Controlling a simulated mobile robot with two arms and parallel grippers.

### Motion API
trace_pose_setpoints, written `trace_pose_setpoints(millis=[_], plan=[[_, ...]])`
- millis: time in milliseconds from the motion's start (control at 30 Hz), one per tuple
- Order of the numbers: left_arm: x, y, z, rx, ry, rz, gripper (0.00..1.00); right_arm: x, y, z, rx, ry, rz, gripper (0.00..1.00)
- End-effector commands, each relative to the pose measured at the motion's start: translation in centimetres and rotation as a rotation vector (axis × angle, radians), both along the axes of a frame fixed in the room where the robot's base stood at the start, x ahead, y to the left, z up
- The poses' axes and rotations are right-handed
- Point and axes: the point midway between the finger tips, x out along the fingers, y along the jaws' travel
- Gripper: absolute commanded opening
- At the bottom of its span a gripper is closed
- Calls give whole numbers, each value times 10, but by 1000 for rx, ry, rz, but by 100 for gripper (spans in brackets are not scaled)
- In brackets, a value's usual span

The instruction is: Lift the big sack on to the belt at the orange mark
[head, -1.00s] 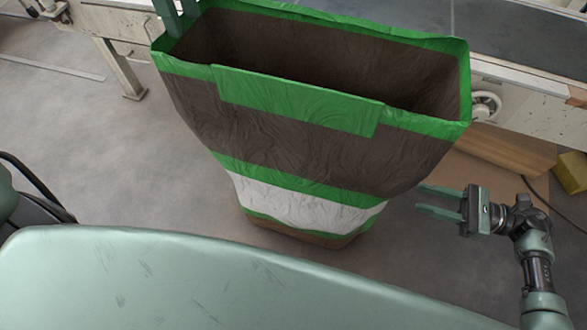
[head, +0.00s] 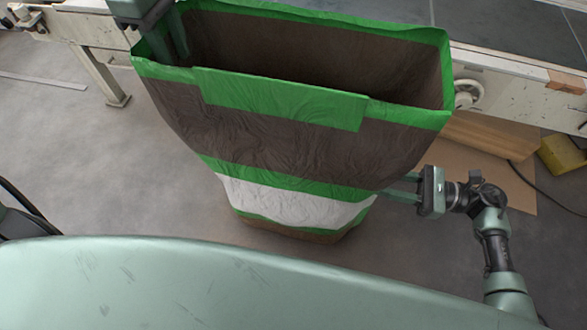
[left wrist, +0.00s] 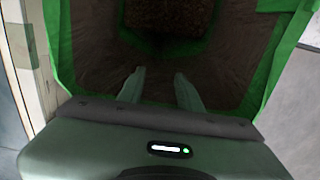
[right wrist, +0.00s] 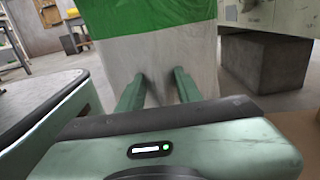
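The big sack (head: 280,150) stands upright on the floor, open at the top, dark brown with green bands and a white band (head: 290,204) low down. My left gripper (head: 178,50) points down inside its mouth at the left corner; in the left wrist view its fingers (left wrist: 160,90) are apart, with granular contents (left wrist: 155,14) at the bottom. My right gripper (head: 392,190) is at the sack's lower right side; in the right wrist view its fingers (right wrist: 158,84) are apart, facing the white band. Whether they touch is unclear. The dark belt (head: 490,22) runs behind, with an orange-brown patch (head: 567,80) on its rail.
A handwheel (head: 468,93) is on the belt frame just right of the sack. A wooden board (head: 490,136), a yellow block (head: 562,155) and a cable lie at right. A belt leg (head: 100,75) stands at left. Floor left of the sack is clear.

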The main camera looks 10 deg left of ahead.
Motion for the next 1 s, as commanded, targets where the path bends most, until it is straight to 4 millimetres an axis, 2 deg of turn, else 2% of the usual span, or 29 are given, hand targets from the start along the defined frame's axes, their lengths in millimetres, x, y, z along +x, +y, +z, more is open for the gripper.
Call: trace_pose_setpoints(millis=[367, 400, 500, 1000], plan=[[0, 0, -5, 0, 0, 0, 35, 0, 5, 0, 0, 1, -1, 35], [0, 0, -5, 0, 0, 0, 23, 0, 5, 0, 0, 1, -1, 23], [0, 0, -5, 0, 0, 0, 0, 0, 5, 0, 0, 1, -1, 0], [0, 0, -5, 0, -1, 0, 0, 0, 5, 0, 0, 1, -1, 0]])
